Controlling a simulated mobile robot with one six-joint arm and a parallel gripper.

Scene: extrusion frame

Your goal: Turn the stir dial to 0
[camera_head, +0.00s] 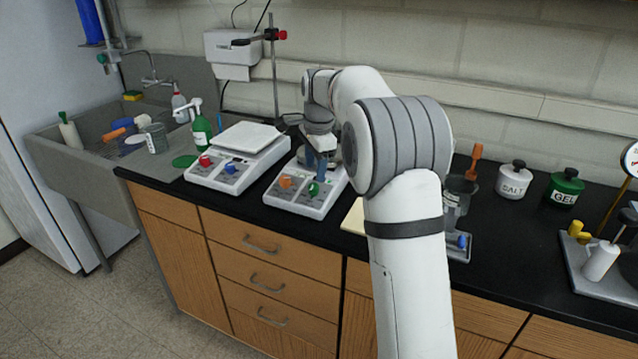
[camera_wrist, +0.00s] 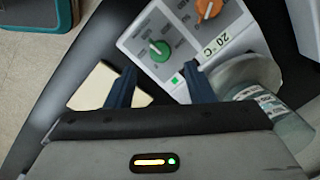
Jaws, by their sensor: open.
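A white stirring hotplate (camera_head: 300,203) stands on the black bench with an orange dial (camera_head: 285,182) and a green dial (camera_head: 313,189) on its sloped front. In the wrist view the green dial (camera_wrist: 159,50) lies just beyond the gap between my fingertips, and the orange dial (camera_wrist: 208,8) is further up. A "20 °C" readout and a green light show beside them. I cannot read which dial is stir. My gripper (camera_wrist: 161,72) is open and empty, its blue fingers apart; in the head view it hangs above the hotplate's front. My wrist hides part of the hotplate.
A second white hotplate (camera_head: 241,140) with red and blue dials stands close on the left. A cream pad (camera_head: 354,217) lies to the right, and a glass vessel (camera_wrist: 245,75) is close to my right finger. A metal stand (camera_head: 274,80) rises behind.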

